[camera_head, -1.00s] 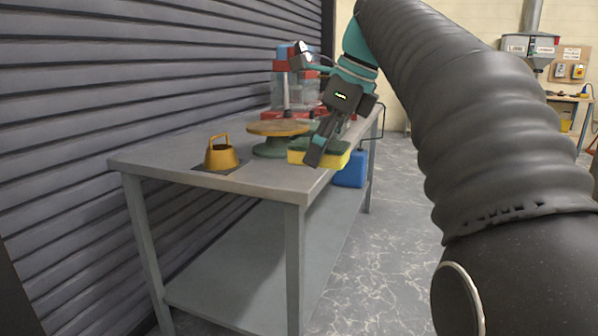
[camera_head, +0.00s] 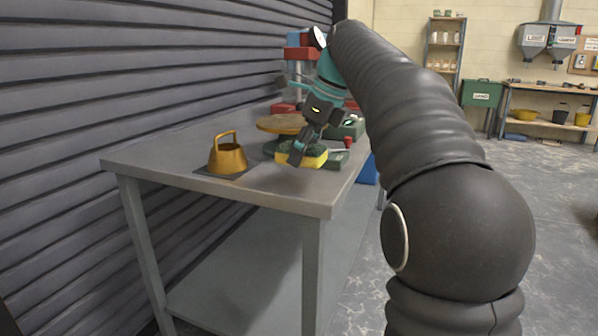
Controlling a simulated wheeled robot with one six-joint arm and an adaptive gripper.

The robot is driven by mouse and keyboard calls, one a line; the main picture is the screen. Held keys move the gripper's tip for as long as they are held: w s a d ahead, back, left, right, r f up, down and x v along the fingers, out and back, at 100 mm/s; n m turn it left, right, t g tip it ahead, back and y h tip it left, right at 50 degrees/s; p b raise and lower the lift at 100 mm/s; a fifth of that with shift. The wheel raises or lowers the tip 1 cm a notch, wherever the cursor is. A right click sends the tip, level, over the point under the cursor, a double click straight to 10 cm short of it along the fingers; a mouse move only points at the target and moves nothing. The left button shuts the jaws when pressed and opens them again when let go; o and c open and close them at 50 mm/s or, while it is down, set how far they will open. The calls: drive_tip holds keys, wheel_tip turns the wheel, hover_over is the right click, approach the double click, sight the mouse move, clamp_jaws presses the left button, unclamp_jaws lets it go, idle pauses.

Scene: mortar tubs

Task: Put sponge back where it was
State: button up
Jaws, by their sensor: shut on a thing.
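The sponge (camera_head: 315,160) is yellow with a green top. It is in the head view, over the right part of the grey metal table. My gripper (camera_head: 297,156) points down and is shut on the sponge, with a finger across its near left side. I cannot tell whether the sponge touches the table top or hangs just above it. Part of the sponge is hidden behind the finger.
A yellow kettle-like pot (camera_head: 228,155) stands on a dark mat at the table's left. A round wooden-topped stand (camera_head: 283,123) is behind the sponge. A green box (camera_head: 350,129) and red-and-blue equipment (camera_head: 299,46) stand further back. The table's (camera_head: 290,195) front strip is clear.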

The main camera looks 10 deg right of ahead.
sight(299, 182)
drive_tip(key=shift+w+a+f, duration=0.15)
drive_tip(key=shift+w+f, duration=0.3)
drive_tip(key=shift+w, duration=0.3)
drive_tip(key=shift+f+b, duration=0.7)
drive_tip(key=shift+f, duration=1.35)
drive_tip(key=shift+f, duration=0.2)
drive_tip(key=o, duration=1.2)
drive_tip(key=shift+r, duration=0.1)
drive_tip(key=shift+r, duration=0.25)
drive_tip(key=p+v, duration=0.3)
drive_tip(key=v, duration=0.8)
drive_tip(key=shift+s+r+p, duration=0.15)
drive_tip(key=shift+r+p, duration=0.2)
